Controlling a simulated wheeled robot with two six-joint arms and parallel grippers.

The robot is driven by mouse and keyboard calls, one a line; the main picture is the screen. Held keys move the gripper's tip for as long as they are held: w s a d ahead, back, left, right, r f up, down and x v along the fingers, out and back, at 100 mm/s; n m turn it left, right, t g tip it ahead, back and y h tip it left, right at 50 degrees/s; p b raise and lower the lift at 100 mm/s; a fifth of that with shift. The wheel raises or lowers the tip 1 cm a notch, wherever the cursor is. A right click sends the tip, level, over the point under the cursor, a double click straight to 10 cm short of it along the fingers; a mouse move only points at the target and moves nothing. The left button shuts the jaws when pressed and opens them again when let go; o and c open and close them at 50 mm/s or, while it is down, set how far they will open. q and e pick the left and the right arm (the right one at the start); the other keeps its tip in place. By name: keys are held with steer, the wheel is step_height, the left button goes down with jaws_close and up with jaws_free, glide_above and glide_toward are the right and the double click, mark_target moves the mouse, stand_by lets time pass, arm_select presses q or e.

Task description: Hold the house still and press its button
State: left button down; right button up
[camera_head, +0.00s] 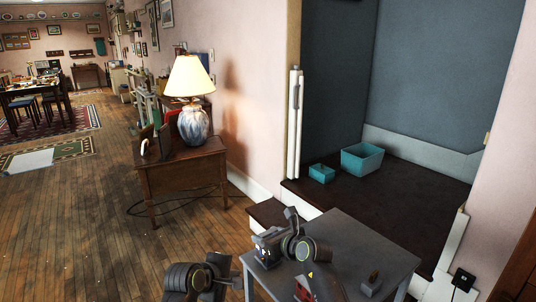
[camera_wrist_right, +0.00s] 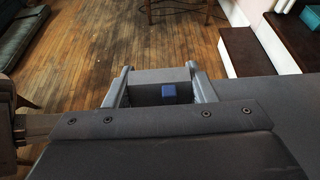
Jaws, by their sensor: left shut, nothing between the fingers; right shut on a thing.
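My right gripper (camera_head: 264,247) is at the far left corner of the grey table. In the right wrist view its two fingers (camera_wrist_right: 160,90) are closed on the sides of a grey block-like thing, which looks like the house (camera_wrist_right: 148,76). A small blue square, likely the button (camera_wrist_right: 168,91), shows on the dark face turned toward the wrist camera. The house is small and mostly hidden by the gripper in the head view. My left gripper (camera_head: 232,277) is low in the head view, left of the table, apart from the house. It is shut and empty; its fingertips are hard to make out.
The grey table (camera_head: 362,245) also bears a small dark object (camera_head: 372,280) and a red peaked thing (camera_head: 303,291) at the bottom edge. A lamp (camera_head: 192,100) stands on a wooden side table (camera_head: 180,175) behind. Teal bins (camera_head: 362,160) sit on the dark raised floor.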

steer(key=o, duration=1.5)
steer(key=shift+c, duration=0.2)
